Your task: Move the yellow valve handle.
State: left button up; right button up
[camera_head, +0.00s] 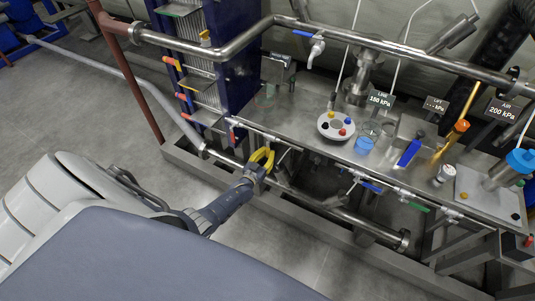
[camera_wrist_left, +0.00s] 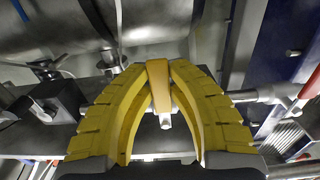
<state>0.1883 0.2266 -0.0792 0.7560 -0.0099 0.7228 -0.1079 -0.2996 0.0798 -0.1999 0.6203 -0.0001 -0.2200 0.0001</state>
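My left gripper (camera_head: 264,155) has yellow fingers and is at the front pipe below the bench's left edge. In the left wrist view, the tips of the left gripper (camera_wrist_left: 163,68) meet on the two sides of a yellow-orange valve handle (camera_wrist_left: 159,86). The handle's narrow end points toward the palm, with a small metal stem beside it. The fingers look shut on it. In the head view the fingers hide this handle. My right gripper is in neither view.
A metal pipe (camera_head: 335,203) runs along the front of the bench. Blue (camera_head: 371,187) and green (camera_head: 413,206) valve handles sit along the bench front. A blue rack (camera_head: 228,60) with red and orange handles stands to the left. The floor (camera_head: 90,110) is open.

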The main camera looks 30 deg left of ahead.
pick_arm(q)
jog(key=o, duration=0.5)
jog(key=shift+s, duration=0.1)
jog(key=s, duration=1.1)
jog(key=shift+s+d, duration=0.4)
